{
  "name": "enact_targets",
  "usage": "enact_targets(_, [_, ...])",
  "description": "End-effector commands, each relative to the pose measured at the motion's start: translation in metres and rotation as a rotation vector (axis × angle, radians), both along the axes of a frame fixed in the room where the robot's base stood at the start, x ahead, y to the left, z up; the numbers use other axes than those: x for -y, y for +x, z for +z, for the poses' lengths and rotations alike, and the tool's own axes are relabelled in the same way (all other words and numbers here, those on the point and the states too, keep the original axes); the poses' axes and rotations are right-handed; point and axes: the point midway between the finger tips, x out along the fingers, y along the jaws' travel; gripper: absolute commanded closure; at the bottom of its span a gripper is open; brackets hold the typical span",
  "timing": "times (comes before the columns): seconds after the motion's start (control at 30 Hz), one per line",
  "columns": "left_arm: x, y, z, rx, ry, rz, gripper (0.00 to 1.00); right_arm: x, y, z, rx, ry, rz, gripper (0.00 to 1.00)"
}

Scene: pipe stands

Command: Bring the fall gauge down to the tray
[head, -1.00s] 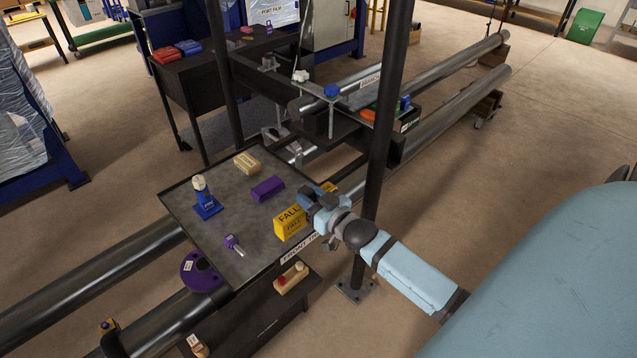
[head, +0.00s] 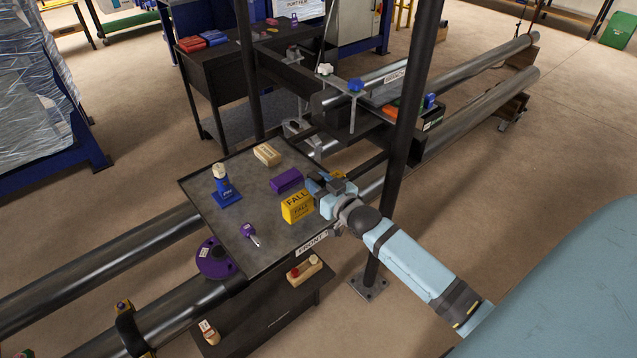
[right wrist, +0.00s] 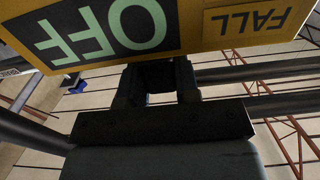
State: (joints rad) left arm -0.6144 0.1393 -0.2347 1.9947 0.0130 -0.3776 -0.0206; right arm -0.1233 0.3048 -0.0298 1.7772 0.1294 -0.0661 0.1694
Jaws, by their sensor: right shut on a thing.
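The fall gauge (head: 297,207) is a yellow block with black FALL lettering. In the head view it shows over the right part of the dark grey tray (head: 213,205), near the FRONT label. I cannot tell whether its underside touches the tray. My right gripper (head: 322,193) is shut on the gauge from its right side. In the right wrist view the gauge (right wrist: 200,25) fills the top, with a dark OFF panel and an upside-down FALL label, above the gripper's fingers (right wrist: 157,80). My left gripper is not in view.
On the tray are a purple block (head: 286,180), a tan block (head: 267,154), a blue stand (head: 226,192) and a small purple tagged piece (head: 249,232). A dark upright post (head: 402,150) stands just right of my right gripper. The tray's middle is clear.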

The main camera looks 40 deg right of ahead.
Motion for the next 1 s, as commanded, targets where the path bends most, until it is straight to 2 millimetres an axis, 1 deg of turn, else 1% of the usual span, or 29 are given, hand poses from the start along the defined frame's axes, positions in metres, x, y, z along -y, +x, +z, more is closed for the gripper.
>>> enact_targets(1.0, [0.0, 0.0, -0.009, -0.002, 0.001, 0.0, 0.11, 0.0, 0.0, -0.014, 0.001, 0.0, 0.0, 1.0])
